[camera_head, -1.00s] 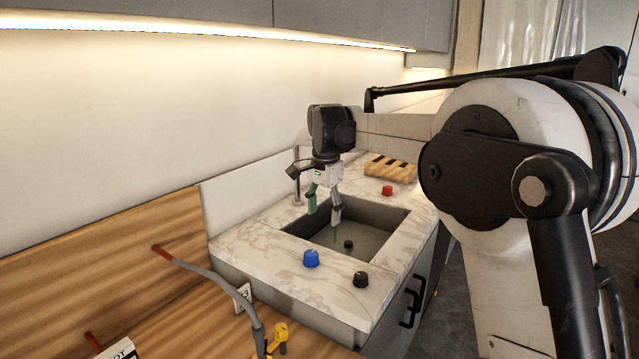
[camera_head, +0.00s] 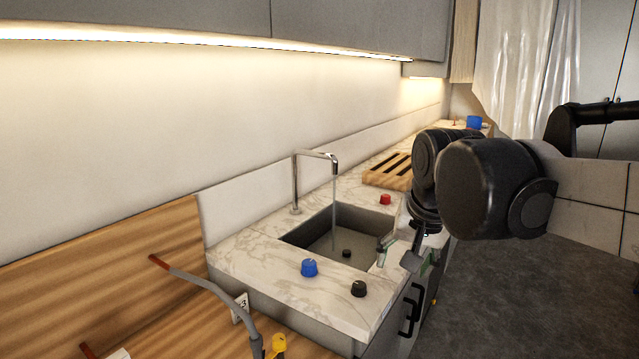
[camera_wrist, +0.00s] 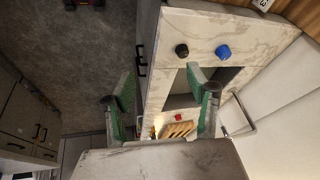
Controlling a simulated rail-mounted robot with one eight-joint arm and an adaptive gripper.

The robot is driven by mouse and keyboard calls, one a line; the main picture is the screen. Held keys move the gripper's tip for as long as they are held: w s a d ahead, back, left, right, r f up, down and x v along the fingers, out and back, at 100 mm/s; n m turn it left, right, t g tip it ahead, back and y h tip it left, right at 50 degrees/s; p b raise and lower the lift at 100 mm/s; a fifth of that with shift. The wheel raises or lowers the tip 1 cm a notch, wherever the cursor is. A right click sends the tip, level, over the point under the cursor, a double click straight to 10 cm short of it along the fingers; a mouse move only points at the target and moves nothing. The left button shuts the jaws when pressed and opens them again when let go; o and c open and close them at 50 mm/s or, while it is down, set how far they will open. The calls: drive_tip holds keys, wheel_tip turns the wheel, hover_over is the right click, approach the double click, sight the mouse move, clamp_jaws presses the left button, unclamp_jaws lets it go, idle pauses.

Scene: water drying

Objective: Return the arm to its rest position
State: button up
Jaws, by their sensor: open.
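My gripper (camera_head: 397,254) is open and empty in the head view, low beside the front right edge of the marble counter (camera_head: 250,252). In the wrist view my gripper (camera_wrist: 163,98) shows its two green-padded fingers spread apart, with nothing between them but the counter and floor below. My arm reaches in from the right, its dark wrist joints hiding part of the counter's far front edge. The sink (camera_head: 350,215) lies left of the gripper, and a thin stream falls from the tap (camera_head: 296,185) into it.
A blue knob (camera_head: 309,268), a black knob (camera_head: 358,288) and a red knob (camera_head: 385,199) stand around the sink. A wooden rack (camera_head: 388,172) lies behind. Cabinet handles (camera_head: 408,310) stick out at the front. The floor (camera_head: 510,290) at right is clear.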

drive_tip(key=s+d+f+n+t, duration=0.1)
drive_tip(key=s+d+f, duration=0.1)
drive_tip(key=s+f, duration=0.2)
drive_tip(key=s+d+f+n+t, duration=0.1)
drive_tip(key=s+f, duration=0.4)
drive_tip(key=s, duration=0.6)
drive_tip(key=shift+d+f+n+t, duration=0.15)
drive_tip(key=shift+d+n+t, duration=0.15)
drive_tip(key=shift+d+n, duration=0.5)
drive_tip(key=shift+s+d, duration=0.1)
drive_tip(key=shift+d, duration=0.05)
idle(0.3)
